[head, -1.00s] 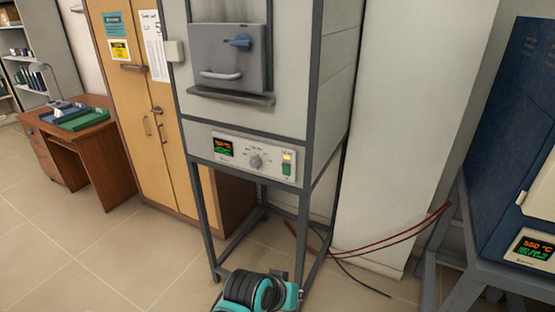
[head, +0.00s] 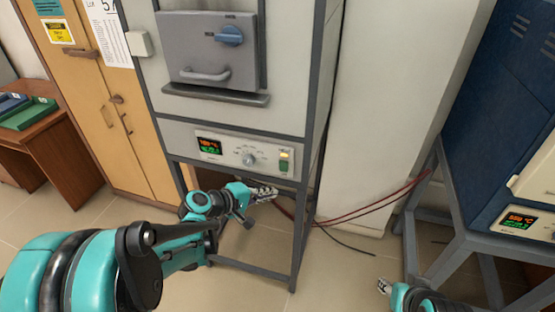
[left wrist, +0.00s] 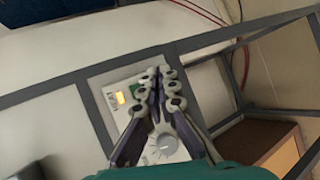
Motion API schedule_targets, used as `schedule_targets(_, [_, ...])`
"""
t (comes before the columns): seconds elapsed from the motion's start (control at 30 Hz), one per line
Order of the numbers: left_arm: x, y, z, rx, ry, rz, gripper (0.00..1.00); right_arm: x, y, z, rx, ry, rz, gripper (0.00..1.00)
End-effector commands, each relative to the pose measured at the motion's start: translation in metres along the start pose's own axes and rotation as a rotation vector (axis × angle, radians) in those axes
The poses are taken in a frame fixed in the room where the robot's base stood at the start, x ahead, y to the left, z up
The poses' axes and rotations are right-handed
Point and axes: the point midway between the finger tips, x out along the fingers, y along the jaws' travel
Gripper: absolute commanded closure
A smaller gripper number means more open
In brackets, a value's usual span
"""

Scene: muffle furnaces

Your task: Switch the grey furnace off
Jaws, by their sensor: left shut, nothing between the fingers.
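The grey furnace (head: 238,120) stands on its dark frame in the middle of the head view. Its control panel has a lit display (head: 209,146), a round dial (head: 249,159) and a green switch (head: 284,166) under an orange light. My left gripper (head: 270,193) is shut and empty, just below the panel near the switch; contact cannot be told. In the left wrist view the closed fingers (left wrist: 165,75) cover part of the panel, and the orange light (left wrist: 121,97) shows beside them. My right gripper (head: 384,287) barely shows at the lower right; its jaws are unclear.
A blue furnace (head: 500,130) with a lit display stands at the right. Red and black cables (head: 365,208) run behind the grey furnace's frame. A wooden cabinet (head: 105,120) and a desk (head: 50,150) are at the left. Floor in front is open.

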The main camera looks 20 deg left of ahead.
Motion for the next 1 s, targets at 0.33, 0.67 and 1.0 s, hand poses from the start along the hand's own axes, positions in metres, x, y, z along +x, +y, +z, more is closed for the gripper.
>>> schedule_targets(0.33, [0.003,0.002,-0.002,0.003,0.0,-0.002,1.0,0.0,0.0,0.0,0.0,0.0,0.0,0.6])
schedule_targets(0.67, [0.032,0.023,-0.022,0.005,-0.001,-0.003,1.0,-0.003,0.0,-0.002,0.0,0.0,0.0,0.6])
schedule_targets(1.0, [0.057,0.041,-0.041,0.004,0.0,-0.002,1.0,-0.003,0.0,-0.002,0.0,0.0,0.0,0.6])
